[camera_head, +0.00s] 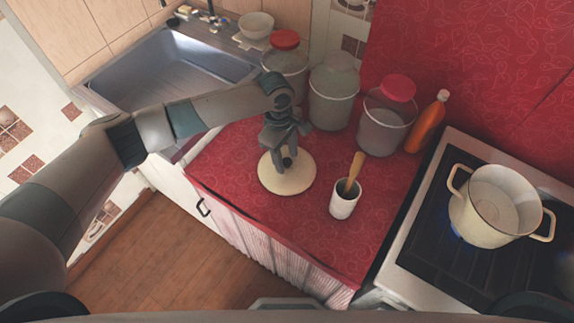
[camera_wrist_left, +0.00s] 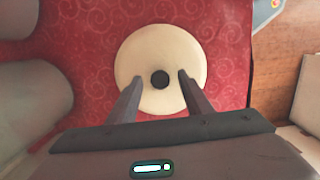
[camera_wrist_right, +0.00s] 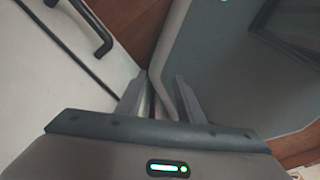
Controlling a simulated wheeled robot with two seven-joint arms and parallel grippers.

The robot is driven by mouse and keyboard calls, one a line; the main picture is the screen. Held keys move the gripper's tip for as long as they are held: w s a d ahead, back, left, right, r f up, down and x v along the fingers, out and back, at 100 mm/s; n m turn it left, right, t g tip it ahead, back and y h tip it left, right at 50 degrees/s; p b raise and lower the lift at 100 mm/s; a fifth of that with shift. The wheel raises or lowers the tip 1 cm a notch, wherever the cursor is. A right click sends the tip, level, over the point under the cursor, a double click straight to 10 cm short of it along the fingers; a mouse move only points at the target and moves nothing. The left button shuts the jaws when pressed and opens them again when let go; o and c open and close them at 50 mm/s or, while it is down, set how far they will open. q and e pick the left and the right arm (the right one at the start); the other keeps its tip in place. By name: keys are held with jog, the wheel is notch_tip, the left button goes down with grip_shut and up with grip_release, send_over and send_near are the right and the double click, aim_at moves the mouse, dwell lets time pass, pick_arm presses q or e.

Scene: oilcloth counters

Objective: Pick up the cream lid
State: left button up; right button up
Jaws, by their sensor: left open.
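The cream lid (camera_head: 296,187) is a round flat disc lying on the red oilcloth, near the counter's front edge. In the left wrist view the lid (camera_wrist_left: 140,50) shows whole, with a dark round knob (camera_wrist_left: 160,80) at its middle. My left gripper (camera_head: 286,159) is over the lid, pointing down. In the left wrist view its open fingers (camera_wrist_left: 158,82) stand on either side of the knob; whether they touch it I cannot tell. My right gripper (camera_wrist_right: 162,82) is open and empty, low down near a pale cabinet front, away from the lid.
Several tall canisters (camera_head: 333,98) stand behind the lid, with an orange bottle (camera_head: 427,124). A white cup (camera_head: 344,206) with a wooden tool stands to the lid's right. A cream pot (camera_head: 488,224) sits on the stove over a blue flame. A sink (camera_head: 165,75) is at left.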

aim_at(286, 160)
pick_arm(q)
jog(key=shift+f, duration=0.2)
dwell(0.3)
grip_shut()
jog(key=shift+r, duration=0.2)
notch_tip(286, 160, up, 10)
jog(key=b, duration=0.2)
jog(key=shift+f, duration=0.15)
dwell(0.5)
